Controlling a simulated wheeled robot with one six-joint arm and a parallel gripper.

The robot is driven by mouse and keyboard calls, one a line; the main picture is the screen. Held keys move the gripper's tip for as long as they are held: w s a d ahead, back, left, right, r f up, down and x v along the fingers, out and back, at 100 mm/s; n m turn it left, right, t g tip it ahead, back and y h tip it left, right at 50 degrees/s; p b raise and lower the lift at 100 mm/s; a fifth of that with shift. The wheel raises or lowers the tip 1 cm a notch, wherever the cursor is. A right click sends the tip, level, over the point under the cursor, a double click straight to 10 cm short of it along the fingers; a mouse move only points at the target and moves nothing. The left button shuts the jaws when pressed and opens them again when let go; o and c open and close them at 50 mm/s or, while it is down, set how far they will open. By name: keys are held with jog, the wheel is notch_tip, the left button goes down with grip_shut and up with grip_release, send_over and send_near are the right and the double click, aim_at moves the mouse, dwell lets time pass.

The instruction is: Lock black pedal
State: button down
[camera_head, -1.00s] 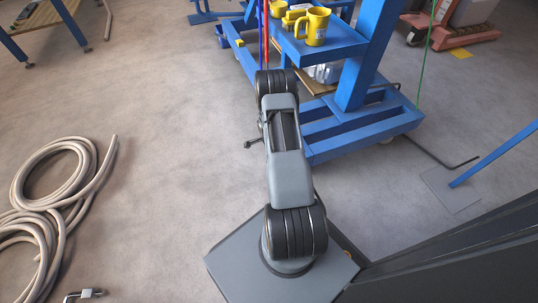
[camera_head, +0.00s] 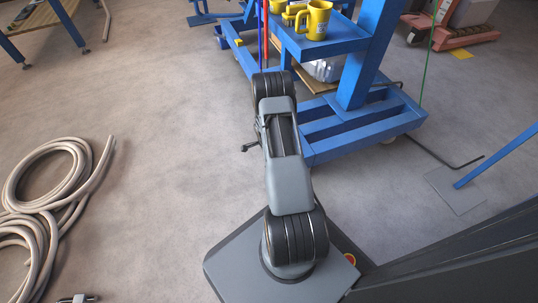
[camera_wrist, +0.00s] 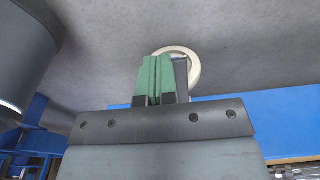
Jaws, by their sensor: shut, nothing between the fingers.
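My gripper (camera_wrist: 155,80) shows in the wrist view with its two green fingers pressed together and nothing between them. Just behind the fingertips is a pale ring-shaped castor wheel (camera_wrist: 191,56). A dark piece (camera_wrist: 181,76) shows between the fingers and the wheel; I cannot tell whether it is the black pedal or whether the fingers touch it. A blue cart (camera_wrist: 290,120) stands to the right of the fingers. In the head view the blue cart (camera_head: 350,128) stands beyond my arm, which hides my gripper there.
A yellow mug (camera_head: 315,20) stands on the cart's shelf. A coiled beige hose (camera_head: 60,150) lies on the floor at left. A bent dark rod (camera_head: 440,158) and a blue post on a floor plate (camera_head: 458,200) are at right.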

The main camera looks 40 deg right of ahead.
jog(key=w+a+r+p, duration=0.2)
jog(key=a+r+p, duration=0.3)
jog(key=r, duration=0.6)
jog(key=a, duration=0.2)
jog(key=shift+w+a+p, duration=0.25)
jog(key=shift+a+p, duration=0.05)
jog(key=shift+a, duration=0.1)
jog(key=a+r+n+t+p, duration=0.1)
jog(key=a+r+n+p, duration=0.35)
jog(key=r, duration=0.75)
jog(key=s+a+r+n+p, duration=0.1)
jog(key=r+p, duration=0.6)
jog(key=r, duration=0.6)
jog(key=a+r+n+t+p, duration=0.1)
jog(key=a+r+n+p, duration=0.3)
jog(key=r, duration=0.8)
jog(key=s+a+r+n+p, duration=0.2)
jog(key=s+r+n+p, duration=0.2)
jog(key=r, duration=0.6)
jog(key=s+a+r+n+t+p, duration=0.1)
jog(key=s+a+r+n+p, duration=0.2)
jog(key=s+r+p, duration=0.3)
jog(key=s+a+r+n+t+y+p, duration=0.1)
jog(key=s+a+r+n+p, duration=0.2)
jog(key=r+p, duration=0.6)
notch_tip(320, 180, up, 6)
jog(key=shift+s+r+n, duration=0.2)
jog(key=shift+s+n, duration=0.85)
jog(key=shift+n, duration=0.1)
